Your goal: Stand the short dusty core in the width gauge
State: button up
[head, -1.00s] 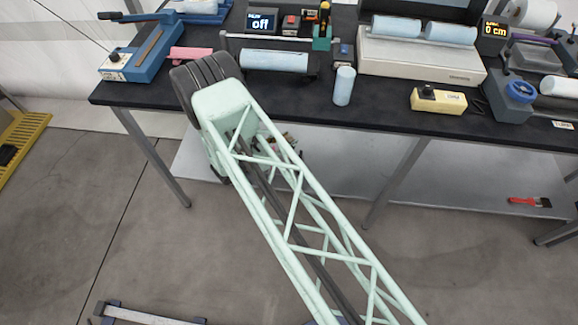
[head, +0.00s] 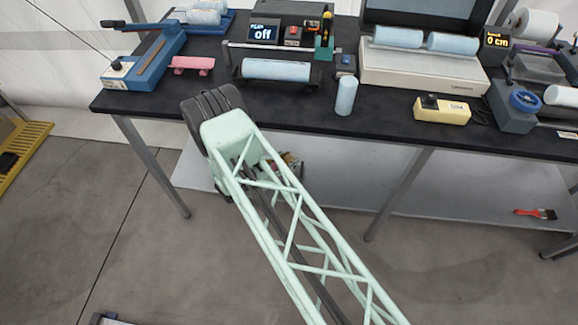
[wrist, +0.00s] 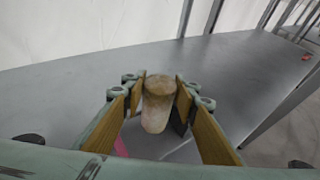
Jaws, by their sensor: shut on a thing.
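My gripper (wrist: 160,98) shows in the wrist view with wood-brown finger pads. It is shut on a short, round, dusty brown core (wrist: 158,105), upright in the picture, above a grey surface. In the head view my gripper and the core are hidden behind my pale green arm. A small display reading "0 cm" (head: 497,40) stands at the right of the bench, near a grey device with a blue ring (head: 515,112). I cannot tell for sure which piece is the width gauge.
The black bench (head: 300,110) is crowded. A pale blue core (head: 345,96) stands near its front edge, with a yellow box (head: 441,110) to the right. A grey lower shelf (head: 440,193) runs beneath. A red brush (head: 536,214) lies at the right.

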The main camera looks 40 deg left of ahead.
dwell(0.3)
jog(key=shift+f+b, duration=0.5)
jog(key=shift+f, duration=1.4)
jog(key=o, duration=1)
jog(key=shift+f, duration=0.1)
jog(key=shift+o, duration=0.5)
jog(key=o, duration=0.4)
jog(key=shift+p+v, duration=0.55)
jog(key=shift+v, duration=3.2)
jog(key=shift+s, duration=0.1)
